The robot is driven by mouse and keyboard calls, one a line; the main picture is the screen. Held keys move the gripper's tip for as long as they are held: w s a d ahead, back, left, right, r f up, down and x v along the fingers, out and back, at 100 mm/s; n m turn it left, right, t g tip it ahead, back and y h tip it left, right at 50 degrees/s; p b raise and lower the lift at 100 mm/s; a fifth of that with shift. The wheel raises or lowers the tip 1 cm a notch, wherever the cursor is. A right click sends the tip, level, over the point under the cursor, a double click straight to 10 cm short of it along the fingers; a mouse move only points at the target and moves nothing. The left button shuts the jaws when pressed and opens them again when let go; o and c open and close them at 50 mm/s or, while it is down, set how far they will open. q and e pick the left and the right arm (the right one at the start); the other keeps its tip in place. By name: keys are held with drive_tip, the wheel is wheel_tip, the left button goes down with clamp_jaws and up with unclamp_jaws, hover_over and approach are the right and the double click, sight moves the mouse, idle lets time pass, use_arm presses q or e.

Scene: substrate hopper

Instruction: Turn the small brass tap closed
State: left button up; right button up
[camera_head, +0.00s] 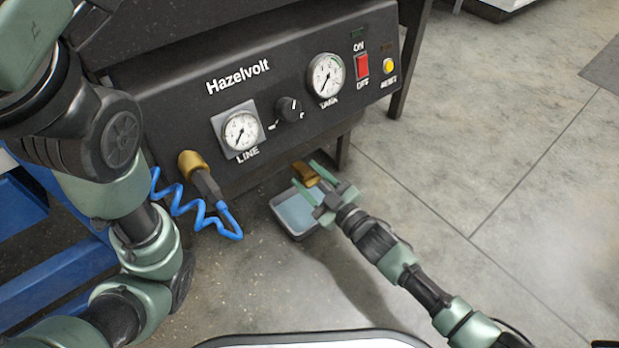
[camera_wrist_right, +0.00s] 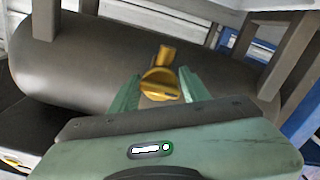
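The small brass tap (camera_head: 304,174) sits low under the black panel, above a grey tray (camera_head: 296,232) on the floor. In the right wrist view the tap (camera_wrist_right: 160,84) shows a round body with a raised handle bar across it and a short stub behind. My right gripper (camera_head: 303,173) is open, with its two green fingers on either side of the tap. In the wrist view the right gripper (camera_wrist_right: 160,76) shows a gap beside the tap; contact cannot be told. My left arm is at the left, its gripper out of view.
The black Hazelvolt panel (camera_head: 170,98) carries two gauges, a black knob (camera_head: 289,108), a red switch (camera_head: 362,65) and a yellow button (camera_head: 389,66). A coiled blue hose (camera_head: 184,207) hangs from a brass fitting (camera_head: 192,163). A dark tank (camera_wrist_right: 90,60) lies behind the tap. Floor is clear at right.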

clamp_jaws()
drive_tip(key=shift+r+m+p, duration=0.15)
drive_tip(key=shift+m+p, duration=0.55)
drive_tip(key=shift+p, duration=0.35)
drive_tip(key=shift+m+p, duration=0.7)
drive_tip(key=shift+p, duration=0.05)
drive_tip(key=shift+d+m+p, duration=0.1)
drive_tip(key=shift+m+p, duration=0.7)
drive_tip(key=shift+m, duration=0.2)
drive_tip(key=shift+f+m+p, duration=0.2)
drive_tip(key=shift+m+p, duration=0.3)
drive_tip(key=shift+m, duration=0.6)
drive_tip(key=o, duration=0.5)
unclamp_jaws()
